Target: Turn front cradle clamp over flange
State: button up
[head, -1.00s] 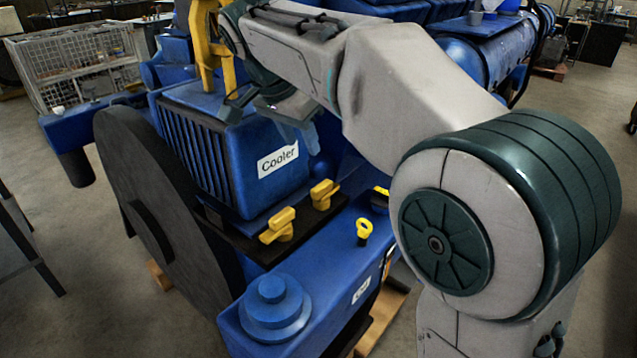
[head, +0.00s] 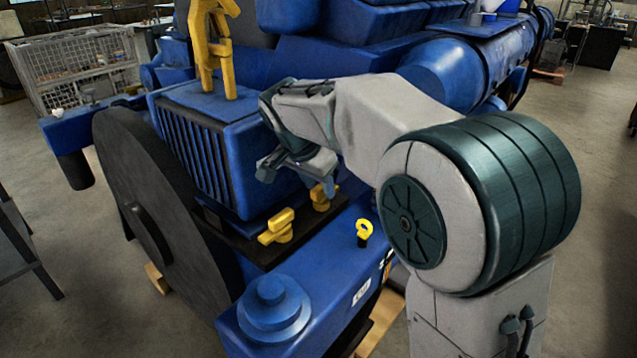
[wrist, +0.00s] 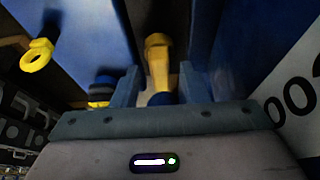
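Two yellow clamps lie on the black rail at the foot of the blue cooler: one nearer the big dark disc (head: 277,227) and one farther right (head: 320,198). I cannot tell which one the task calls front. My gripper (head: 329,187) points down over the farther right clamp and partly hides it. In the wrist view my gripper (wrist: 158,88) is open, with a blue finger on each side of a yellow clamp (wrist: 157,60). The fingers look apart from it. The flange is not clearly made out.
The blue cooler (head: 215,125) stands close behind my gripper, with a yellow bracket (head: 212,50) on top. A yellow eye bolt (head: 364,230) stands upright on the blue block in front, near a round blue stepped cap (head: 272,305). The wrist view shows the eye bolt too (wrist: 37,55).

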grip_shut()
jog(key=shift+n, duration=0.3)
jog(key=n, duration=0.1)
jog(key=n+t+y+b, duration=0.1)
jog(key=n, duration=0.1)
jog(key=shift+s+d, duration=0.1)
jog(key=shift+d, duration=0.2)
jog(key=n+y, duration=0.2)
jog(key=n, duration=0.3)
jog(key=shift+d, duration=0.2)
jog(key=n, duration=0.1)
jog(key=n+y, duration=0.1)
jog(key=n, duration=0.1)
jog(key=n+y, duration=0.1)
jog(key=n, duration=0.1)
jog(key=shift+d, duration=0.25)
jog(key=shift+w+d+n+g+y, duration=0.1)
jog(key=shift+n+g+y, duration=0.3)
jog(key=shift+n, duration=0.6)
jog(key=shift+w+n+g+y, duration=0.1)
jog(key=shift+n+g+y, duration=0.25)
jog(key=shift+n, duration=0.65)
